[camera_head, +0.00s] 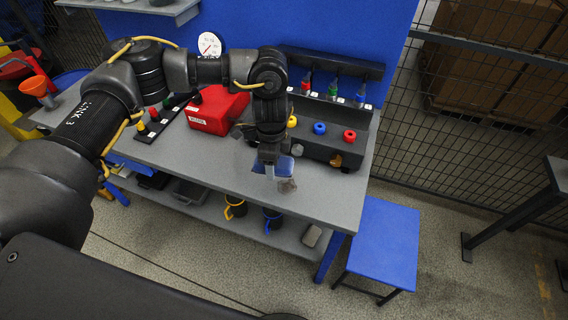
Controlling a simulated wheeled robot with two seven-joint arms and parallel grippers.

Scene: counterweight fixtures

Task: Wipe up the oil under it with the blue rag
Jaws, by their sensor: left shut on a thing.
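The blue rag (287,163) is at the fingers of my left gripper (272,168), low over the front part of the grey workbench (220,165). The gripper points down and is shut on the rag. Its fingers partly hide the rag, and I cannot tell whether the rag touches the bench. A small brownish dark patch (288,186), which looks like oil, lies on the bench just in front of the rag, near the front edge. My right gripper is not in view.
A red box (217,112) stands behind my left arm. A dark fixture with yellow, blue and red knobs (349,136) stands at the bench's back right. A blue stool (385,235) is at the right front. Mugs (272,219) stand on the lower shelf.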

